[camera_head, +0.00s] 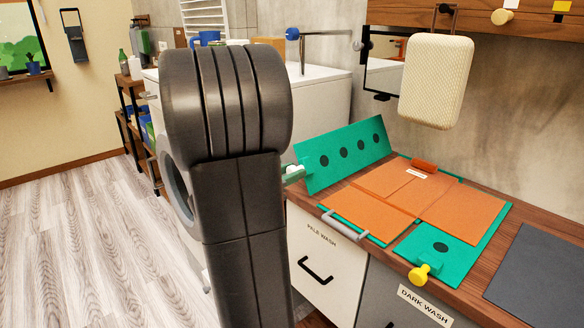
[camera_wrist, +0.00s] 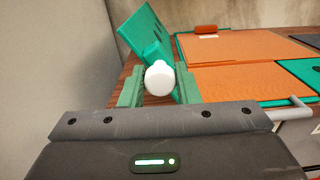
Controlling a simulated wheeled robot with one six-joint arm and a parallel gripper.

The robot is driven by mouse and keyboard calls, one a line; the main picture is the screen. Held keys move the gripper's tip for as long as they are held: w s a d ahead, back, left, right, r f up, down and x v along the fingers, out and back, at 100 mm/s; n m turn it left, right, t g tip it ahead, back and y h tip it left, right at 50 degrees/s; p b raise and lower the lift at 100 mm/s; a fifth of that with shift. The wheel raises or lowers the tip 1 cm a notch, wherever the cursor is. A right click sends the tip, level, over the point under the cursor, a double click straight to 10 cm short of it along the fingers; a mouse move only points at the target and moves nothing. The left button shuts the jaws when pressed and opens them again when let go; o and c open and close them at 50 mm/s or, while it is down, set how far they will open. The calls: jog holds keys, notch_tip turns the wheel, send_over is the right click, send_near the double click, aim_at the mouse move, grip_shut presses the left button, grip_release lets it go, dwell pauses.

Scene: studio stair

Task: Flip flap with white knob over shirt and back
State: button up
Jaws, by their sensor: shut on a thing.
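The green folding board lies on the wooden counter with an orange shirt (camera_head: 376,207) spread on it. The flap with the white knob (camera_head: 346,154) is a green panel with dark round holes at the board's left, tilted up from the counter; it also shows in the wrist view (camera_wrist: 140,32). The white knob (camera_wrist: 159,78) sits between the green fingers of my gripper (camera_wrist: 158,88), which is shut on it. The bottom flap (camera_head: 440,258) with a yellow knob (camera_head: 424,273) lies flat.
A grey bar handle (camera_head: 344,226) is at the board's front edge. A cream padded block (camera_head: 436,82) hangs above the counter. A dark mat (camera_head: 540,272) lies at right. Cabinets marked pale wash (camera_head: 322,262) and dark wash stand below.

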jog(key=shift+r, duration=0.15)
jog(key=shift+w+a+n+p, duration=0.35)
jog(key=shift+n+p, duration=0.35)
jog(key=shift+p, duration=0.4)
jog(key=shift+w+a+f+n+p, duration=0.1)
jog(key=shift+w+f+n+p, duration=0.15)
jog(key=shift+f+n, duration=0.2)
jog(key=shift+w+a+f+n+p, duration=0.1)
jog(key=shift+f+n+p, duration=0.2)
jog(key=shift+f+n, duration=0.1)
jog(key=n+p, duration=0.1)
jog(key=f+n+p, duration=0.1)
jog(key=p, duration=0.1)
jog(key=shift+w+a, duration=0.3)
jog(key=shift+w+a+f+n, duration=0.1)
jog(key=shift+f+n, duration=0.4)
jog(key=shift+n, duration=0.05)
jog(key=shift+p, duration=0.45)
